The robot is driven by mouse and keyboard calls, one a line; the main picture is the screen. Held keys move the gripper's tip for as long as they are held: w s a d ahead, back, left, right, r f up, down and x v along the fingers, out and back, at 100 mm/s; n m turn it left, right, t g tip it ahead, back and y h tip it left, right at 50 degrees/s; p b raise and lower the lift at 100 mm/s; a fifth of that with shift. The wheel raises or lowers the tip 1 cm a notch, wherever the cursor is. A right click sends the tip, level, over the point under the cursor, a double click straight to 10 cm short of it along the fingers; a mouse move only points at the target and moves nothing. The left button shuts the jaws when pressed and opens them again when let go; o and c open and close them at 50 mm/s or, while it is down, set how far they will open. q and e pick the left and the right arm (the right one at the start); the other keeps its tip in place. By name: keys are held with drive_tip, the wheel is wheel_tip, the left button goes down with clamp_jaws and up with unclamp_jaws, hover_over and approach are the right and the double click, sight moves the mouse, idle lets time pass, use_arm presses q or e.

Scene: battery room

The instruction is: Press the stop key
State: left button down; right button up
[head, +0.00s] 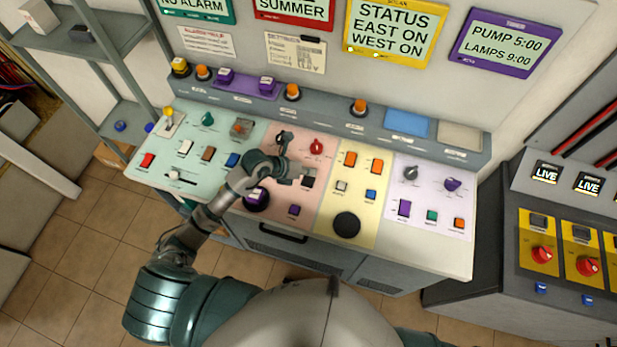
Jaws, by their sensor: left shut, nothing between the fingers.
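The console (130,172) has green, pink, yellow and lilac panels with many keys. Their labels are too small to read, so I cannot tell which one is the stop key. My left gripper (299,171) is shut and empty over the pink panel, close to the dark key. I cannot tell whether it touches anything. My right gripper is out of view.
The yellow panel has orange keys (350,159) and a large black disc (347,225). Orange and purple buttons line the raised back ledge (325,115). Display signs (394,32) hang above. A grey cabinet with red rotary switches (543,254) stands at right, shelves (97,52) at left.

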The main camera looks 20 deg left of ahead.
use_arm(q)
wheel_tip(320, 180, up, 3)
drive_tip(key=shift+f+p, duration=0.15)
drive_tip(key=shift+p, duration=0.7)
drive_tip(key=shift+a+f, duration=0.1)
drive_tip(key=shift+a, duration=0.05)
